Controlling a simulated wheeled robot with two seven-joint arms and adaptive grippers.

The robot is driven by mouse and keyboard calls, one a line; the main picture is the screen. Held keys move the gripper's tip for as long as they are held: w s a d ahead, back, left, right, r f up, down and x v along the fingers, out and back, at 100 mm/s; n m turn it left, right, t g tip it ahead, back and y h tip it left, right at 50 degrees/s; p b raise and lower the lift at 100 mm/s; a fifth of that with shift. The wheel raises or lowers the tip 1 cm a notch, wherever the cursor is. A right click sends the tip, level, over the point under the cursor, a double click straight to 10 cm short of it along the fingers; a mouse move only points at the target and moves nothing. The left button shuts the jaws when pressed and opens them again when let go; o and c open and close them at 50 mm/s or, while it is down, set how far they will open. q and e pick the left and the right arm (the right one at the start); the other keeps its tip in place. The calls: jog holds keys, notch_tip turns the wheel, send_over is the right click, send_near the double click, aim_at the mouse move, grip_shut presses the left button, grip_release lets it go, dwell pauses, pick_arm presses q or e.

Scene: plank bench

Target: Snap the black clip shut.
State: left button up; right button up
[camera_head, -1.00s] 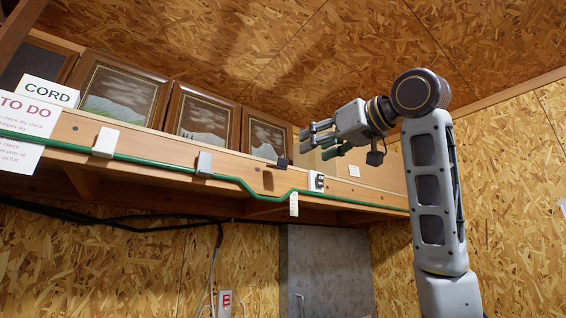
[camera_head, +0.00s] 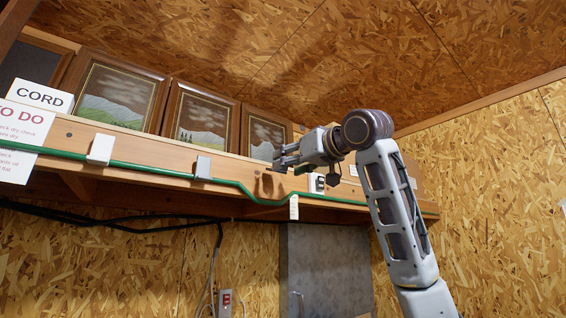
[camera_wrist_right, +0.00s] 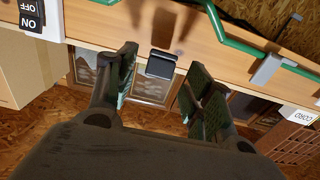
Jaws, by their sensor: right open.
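The black clip (camera_wrist_right: 161,63) is on the wooden rail. In the right wrist view it shows as a dark square flap with a pale lower edge, between my right gripper's two fingers. My right gripper (camera_head: 281,160) is open and at the rail in the head view, where its fingers largely cover the clip. I cannot tell whether a finger touches the clip. The green cord (camera_head: 140,162) runs along the rail and dips to a lower level below the clip. My left gripper is not in view.
A white clip (camera_head: 101,149) and a grey clip (camera_head: 203,168) sit on the cord to the left. An ON/OFF switch label (camera_wrist_right: 30,14) is beside the gripper. Framed pictures (camera_head: 202,118) stand behind the rail.

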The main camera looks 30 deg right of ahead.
aim_at(283, 170)
jog(key=shift+w+a+p, duration=0.1)
jog(key=shift+w+p, duration=0.3)
jog(key=shift+w, duration=1.3)
jog(key=c, duration=1)
